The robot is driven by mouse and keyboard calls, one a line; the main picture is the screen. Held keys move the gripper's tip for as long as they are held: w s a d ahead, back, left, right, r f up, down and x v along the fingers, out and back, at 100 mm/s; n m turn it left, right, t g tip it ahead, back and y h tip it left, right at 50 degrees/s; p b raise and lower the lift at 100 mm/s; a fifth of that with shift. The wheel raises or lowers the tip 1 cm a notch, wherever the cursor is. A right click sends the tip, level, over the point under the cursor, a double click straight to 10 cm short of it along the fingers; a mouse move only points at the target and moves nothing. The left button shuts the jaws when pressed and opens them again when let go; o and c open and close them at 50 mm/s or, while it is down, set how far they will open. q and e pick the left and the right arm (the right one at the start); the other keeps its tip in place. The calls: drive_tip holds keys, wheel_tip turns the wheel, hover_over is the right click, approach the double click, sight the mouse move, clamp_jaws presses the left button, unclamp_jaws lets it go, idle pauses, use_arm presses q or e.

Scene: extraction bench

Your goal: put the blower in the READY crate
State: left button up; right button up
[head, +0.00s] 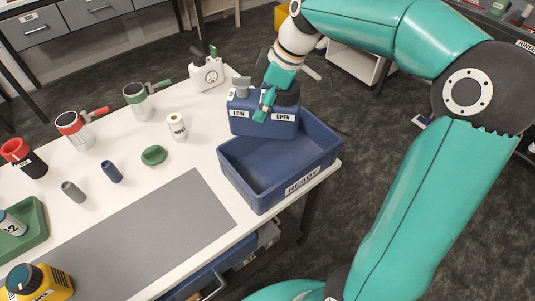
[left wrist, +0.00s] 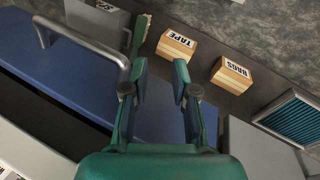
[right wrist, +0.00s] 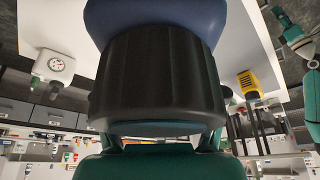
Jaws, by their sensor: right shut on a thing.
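The blower (head: 262,127) is a blue boxy unit with labels reading LOW and OPEN and a black ribbed cap. My right gripper (head: 267,103) is shut on it at the cap, which fills the middle of the right wrist view (right wrist: 160,75). The blower shows over the back left of the blue READY crate (head: 275,195); I cannot tell whether it touches the crate. The visible crate floor is bare. My left gripper (left wrist: 160,80) is outside the head view; in the left wrist view its fingers are apart with nothing between them.
Several cans and bottles stand on the white bench left of the crate, including a white gauge bottle (head: 207,74) and a white roll (head: 177,126). Blocks labelled TAPE (left wrist: 176,45) and BAGS (left wrist: 231,75) lie beyond my left gripper.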

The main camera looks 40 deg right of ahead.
sight(284, 128)
drive_tip(key=f, duration=1.9)
drive_tip(key=shift+s+d, duration=0.15)
drive_tip(key=shift+s, duration=0.05)
drive_tip(key=o, duration=1.5)
drive_tip(key=shift+c, duration=0.2)
drive_tip(key=shift+r, duration=0.1)
drive_tip(key=v, duration=1.2)
drive_tip(key=shift+s, duration=0.1)
